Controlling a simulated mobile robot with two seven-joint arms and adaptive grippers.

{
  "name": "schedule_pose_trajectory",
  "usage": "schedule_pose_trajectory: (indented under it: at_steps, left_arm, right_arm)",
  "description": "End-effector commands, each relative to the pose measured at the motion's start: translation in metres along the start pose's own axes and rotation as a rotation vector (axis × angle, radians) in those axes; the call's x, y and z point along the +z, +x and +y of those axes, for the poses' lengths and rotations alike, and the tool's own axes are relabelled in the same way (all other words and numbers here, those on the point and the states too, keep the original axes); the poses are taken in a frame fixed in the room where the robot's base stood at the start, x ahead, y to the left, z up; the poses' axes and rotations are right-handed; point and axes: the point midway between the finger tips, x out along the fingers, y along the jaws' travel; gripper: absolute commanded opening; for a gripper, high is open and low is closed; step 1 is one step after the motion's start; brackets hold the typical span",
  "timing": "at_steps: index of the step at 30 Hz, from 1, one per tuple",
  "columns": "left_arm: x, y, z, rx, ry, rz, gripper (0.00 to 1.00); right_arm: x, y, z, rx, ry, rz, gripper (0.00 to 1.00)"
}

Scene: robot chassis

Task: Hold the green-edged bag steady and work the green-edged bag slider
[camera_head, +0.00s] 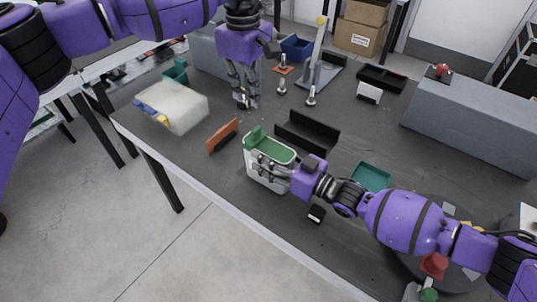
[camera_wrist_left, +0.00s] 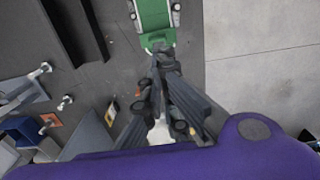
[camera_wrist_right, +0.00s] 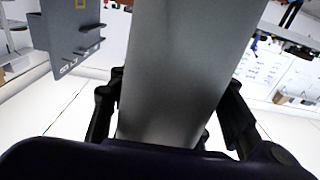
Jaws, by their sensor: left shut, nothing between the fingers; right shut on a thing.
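The green-edged bag (camera_head: 256,176) stands on the dark table in the head view, white-sided with a green top. A raised green piece, which looks like the slider (camera_head: 254,136), is at its far left end. My right gripper (camera_head: 264,168) is shut on the bag from the right. In the right wrist view the bag's grey-looking side (camera_wrist_right: 190,60) fills the space between the fingers. My left gripper (camera_head: 244,100) is shut and empty, beyond the bag and apart from it. In the left wrist view its fingertips (camera_wrist_left: 160,55) appear close below the bag's green end (camera_wrist_left: 155,18).
An orange block (camera_head: 222,135) stands left of the bag, and a black angled rail (camera_head: 307,138) stands behind it. A translucent bag (camera_head: 180,107) lies at the left. A teal tray (camera_head: 371,177) is to the right, behind my right arm.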

Motion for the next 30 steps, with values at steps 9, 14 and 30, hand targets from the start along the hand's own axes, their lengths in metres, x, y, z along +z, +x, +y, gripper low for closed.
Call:
schedule_pose_trajectory:
  at_steps: [9, 14, 30]
  left_arm:
    - [0.0, 0.03, -0.001, -0.003, 0.019, -0.001, 0.0]
    - [0.0, 0.054, -0.001, -0.003, 0.018, 0.0, 0.0]
    - [0.0, 0.096, -0.002, -0.006, 0.017, 0.0, 0.0]
  right_arm:
    - [0.001, 0.0, -0.001, 0.0, 0.002, -0.002, 0.15]
    - [0.001, 0.0, -0.001, 0.0, 0.002, -0.002, 0.15]
    - [0.001, 0.0, -0.002, -0.003, 0.002, 0.002, 0.15]
